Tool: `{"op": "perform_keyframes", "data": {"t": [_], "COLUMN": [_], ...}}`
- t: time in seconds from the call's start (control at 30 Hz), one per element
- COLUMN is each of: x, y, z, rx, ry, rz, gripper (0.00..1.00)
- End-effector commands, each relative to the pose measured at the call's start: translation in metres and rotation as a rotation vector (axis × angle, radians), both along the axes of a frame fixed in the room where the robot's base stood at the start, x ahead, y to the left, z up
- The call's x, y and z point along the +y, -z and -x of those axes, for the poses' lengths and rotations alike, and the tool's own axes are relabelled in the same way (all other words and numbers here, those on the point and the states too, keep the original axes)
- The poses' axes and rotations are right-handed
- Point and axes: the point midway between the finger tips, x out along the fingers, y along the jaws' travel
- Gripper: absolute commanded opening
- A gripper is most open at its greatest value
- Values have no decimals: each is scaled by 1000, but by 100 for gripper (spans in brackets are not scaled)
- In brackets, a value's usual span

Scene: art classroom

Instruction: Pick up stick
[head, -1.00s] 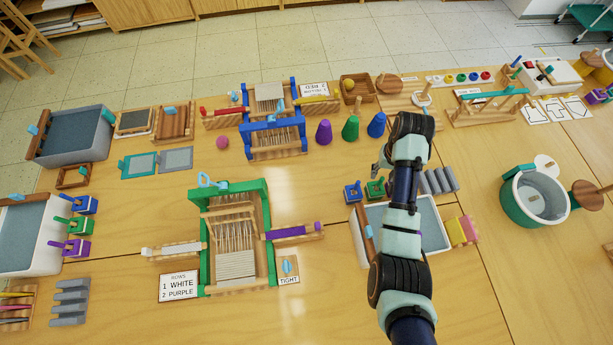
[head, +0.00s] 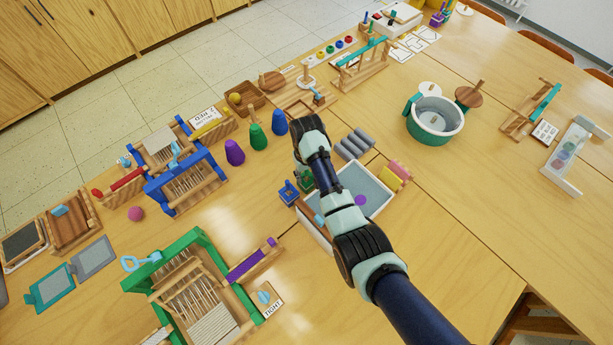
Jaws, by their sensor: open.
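I cannot tell which thing is the task's stick. Stick-like pieces lie beside the looms: a purple one (head: 252,262) right of the green loom (head: 190,285), a red one (head: 126,181) left of the blue loom (head: 190,188), and a yellow one (head: 212,128) right of the blue loom. My gripper (head: 299,155) is at the arm's far end, above the table between the blue cone and the small blue and green blocks. My wrist hides most of it, including whatever is directly below. Nothing shows held in it.
A white-rimmed tray (head: 378,210) lies under my forearm. Grey rolls (head: 355,144) and a green tub (head: 436,136) are right. Bare table (head: 450,220) lies at right.

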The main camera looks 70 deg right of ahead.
Motion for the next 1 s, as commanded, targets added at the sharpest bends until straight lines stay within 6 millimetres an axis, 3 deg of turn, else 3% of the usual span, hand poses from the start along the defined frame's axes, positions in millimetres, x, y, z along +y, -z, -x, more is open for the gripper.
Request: {"op": "perform_keyframes", "data": {"t": [0.07,0.3,0.33,0.73,0.87,1.0], "x": [0,0,0,0,-1,-1], "y": [0,-1,-1,-6,-23,-53], "z": [0,0,0,0,-1,-1], "rx": [0,0,0,-1,-2,-3], "ry": [0,0,0,0,0,0], "rz": [0,0,0,1,2,3], "gripper": [41,1,0,0,0,0]}}
